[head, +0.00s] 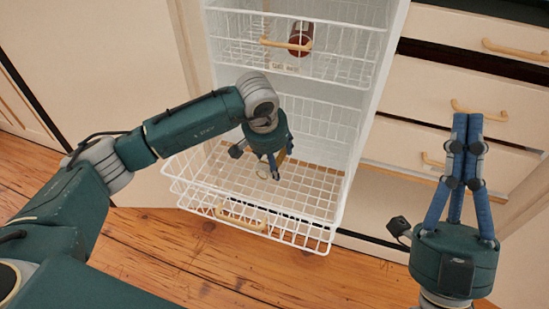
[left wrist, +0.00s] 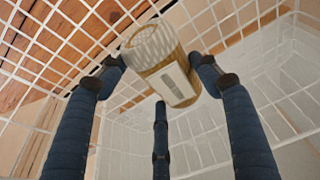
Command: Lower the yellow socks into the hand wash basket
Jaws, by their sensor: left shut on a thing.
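The lower white wire basket (head: 187,195) is pulled out from a tall white unit, with a wooden handle on its front; I cannot read a name on it. My left gripper (head: 274,170) is inside the basket's outline, pointing down, above its wire floor. It is shut on a small yellow-tan rolled bundle with a pale patterned end and a white label, taken as the yellow socks (left wrist: 172,80). In the left wrist view, fingers flank the bundle and basket wires lie behind it. My right gripper (head: 467,118) is shut and empty, pointing up at the right.
An upper wire basket (head: 240,58) holds a dark red-brown item (head: 301,38) and has a wooden handle and label. Cream drawers (head: 450,80) with wooden handles stand at the right. The wooden floor (head: 150,245) in front is clear.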

